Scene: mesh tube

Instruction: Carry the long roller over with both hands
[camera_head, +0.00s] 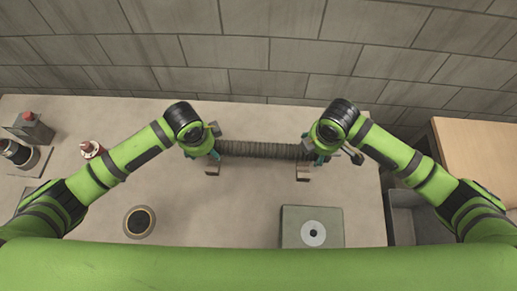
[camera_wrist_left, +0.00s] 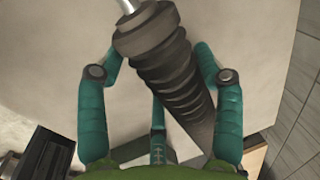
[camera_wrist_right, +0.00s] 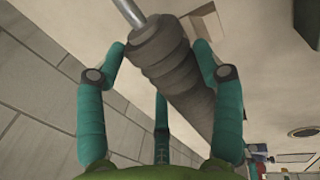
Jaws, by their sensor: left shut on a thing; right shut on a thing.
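The long roller (camera_head: 260,149) is a dark, ribbed cylinder lying left to right near the back of the table. My left gripper (camera_head: 212,148) is shut on its left end, and my right gripper (camera_head: 318,152) is shut on its right end. In the left wrist view, the teal fingers flank the ribbed roller (camera_wrist_left: 168,62), with a metal shaft at its tip. The right wrist view shows the same grip around the roller (camera_wrist_right: 168,65). Two brown supports (camera_head: 212,168) (camera_head: 302,173) stand near its ends; I cannot tell whether the roller touches them.
A grey-green plate with a white disc (camera_head: 313,233) lies front right, and a round dark-centred piece (camera_head: 139,222) front left. A red-topped bottle (camera_head: 92,149) and small devices (camera_head: 30,128) stand left. A grey bin (camera_head: 415,215) is right of the table; a block wall stands behind.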

